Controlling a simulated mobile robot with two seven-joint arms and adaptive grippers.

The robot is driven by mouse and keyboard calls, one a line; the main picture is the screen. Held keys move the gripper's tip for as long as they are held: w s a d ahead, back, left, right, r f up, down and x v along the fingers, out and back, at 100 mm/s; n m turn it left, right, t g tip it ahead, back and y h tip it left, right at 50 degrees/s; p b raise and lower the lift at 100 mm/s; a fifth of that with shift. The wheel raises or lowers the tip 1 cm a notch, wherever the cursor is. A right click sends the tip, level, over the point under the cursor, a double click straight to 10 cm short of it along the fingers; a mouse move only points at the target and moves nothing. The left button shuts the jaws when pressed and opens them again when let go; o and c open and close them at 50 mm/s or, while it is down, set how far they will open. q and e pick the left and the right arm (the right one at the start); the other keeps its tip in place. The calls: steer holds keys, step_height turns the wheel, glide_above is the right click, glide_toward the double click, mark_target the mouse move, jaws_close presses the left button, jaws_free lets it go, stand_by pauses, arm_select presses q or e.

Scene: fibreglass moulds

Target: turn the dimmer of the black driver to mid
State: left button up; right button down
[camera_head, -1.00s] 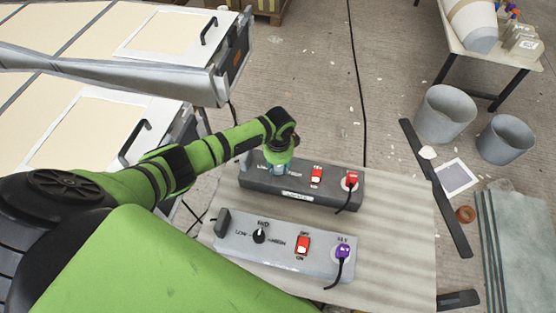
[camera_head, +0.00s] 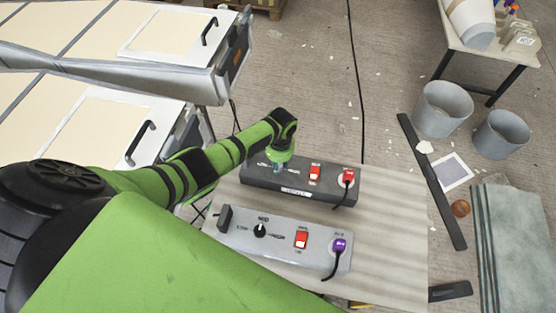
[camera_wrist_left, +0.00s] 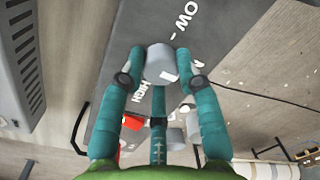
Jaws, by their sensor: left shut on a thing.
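The black driver (camera_head: 262,185) is a dark box at the back of the board, with a red switch (camera_head: 315,172) and a red plug (camera_head: 348,177). My left gripper (camera_head: 278,166) is over its left part and hides its dimmer in the head view. In the left wrist view, the teal fingers of my left gripper (camera_wrist_left: 160,75) are closed around the grey dimmer knob (camera_wrist_left: 160,60). The printed words LOW and HIGH show on the dark face beside it. The pointer of this knob is unclear. My right gripper is not in view.
A grey driver (camera_head: 285,248) with a black knob, red switch and purple plug sits nearer on the board (camera_head: 390,240). Mould tables (camera_head: 120,70) stand at the left. Two grey buckets (camera_head: 443,110) stand on the floor at the right. A dark cable crosses the floor behind.

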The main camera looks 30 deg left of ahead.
mark_target(280, 166)
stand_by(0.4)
arm_select(q)
steer(key=o, duration=1.1)
steer(key=shift+w, duration=0.1)
steer(key=shift+o, duration=0.2)
step_height(280, 166, up, 12)
steer(key=shift+d, duration=0.35)
steer(key=shift+s+f, duration=0.15)
steer(key=shift+s, duration=0.05)
